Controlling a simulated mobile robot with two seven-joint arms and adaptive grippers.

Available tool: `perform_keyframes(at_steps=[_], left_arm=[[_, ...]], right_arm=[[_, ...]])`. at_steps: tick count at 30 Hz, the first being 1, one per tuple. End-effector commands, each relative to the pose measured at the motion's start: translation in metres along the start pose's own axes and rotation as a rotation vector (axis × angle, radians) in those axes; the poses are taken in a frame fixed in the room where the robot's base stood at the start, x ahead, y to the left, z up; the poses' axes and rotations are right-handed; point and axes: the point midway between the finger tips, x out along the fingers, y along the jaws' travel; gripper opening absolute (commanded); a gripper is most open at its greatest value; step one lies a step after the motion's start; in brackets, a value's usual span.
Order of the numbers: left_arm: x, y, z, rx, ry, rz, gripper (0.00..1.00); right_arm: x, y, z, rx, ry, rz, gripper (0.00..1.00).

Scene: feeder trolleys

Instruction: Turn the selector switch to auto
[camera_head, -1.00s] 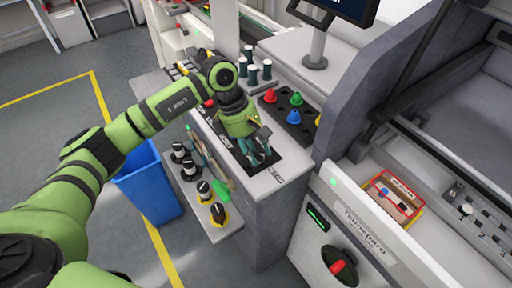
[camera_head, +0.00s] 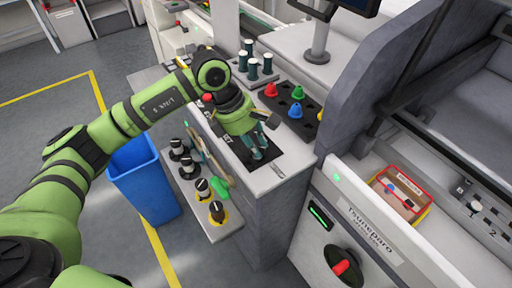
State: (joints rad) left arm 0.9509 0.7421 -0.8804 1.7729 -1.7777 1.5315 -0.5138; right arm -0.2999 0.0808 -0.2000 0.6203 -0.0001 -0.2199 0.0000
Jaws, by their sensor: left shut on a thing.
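My left gripper (camera_head: 259,152) reaches down over the top of the grey console. Its fingers are close together at a dark plate (camera_head: 239,150) in the white panel top. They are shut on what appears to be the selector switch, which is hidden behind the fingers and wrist. Printed lettering beside the plate is partly covered by my arm, so I cannot read the switch's position. My right gripper is not in view.
A black holder with red, green and blue pieces (camera_head: 298,93) stands behind the gripper, near several dark cylinders. Several black knobs (camera_head: 202,187) line a lower shelf. A blue bin (camera_head: 145,185) stands left.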

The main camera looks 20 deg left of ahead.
Motion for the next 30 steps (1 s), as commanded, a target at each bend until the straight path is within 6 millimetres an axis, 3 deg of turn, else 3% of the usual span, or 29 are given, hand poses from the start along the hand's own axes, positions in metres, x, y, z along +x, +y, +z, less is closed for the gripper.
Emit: perform_keyframes(at_steps=[1, 15, 30], left_arm=[[0.004, 0.000, -0.002, -0.036, 0.000, 0.020, 0.00], [0.003, -0.003, -0.002, -0.424, -0.001, 0.180, 0.00], [0.000, -0.004, -0.002, -0.634, 0.001, 0.263, 0.00]], right_arm=[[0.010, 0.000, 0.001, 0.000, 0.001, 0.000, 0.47], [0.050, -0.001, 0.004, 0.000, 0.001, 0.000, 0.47], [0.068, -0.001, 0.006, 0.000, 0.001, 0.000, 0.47]])
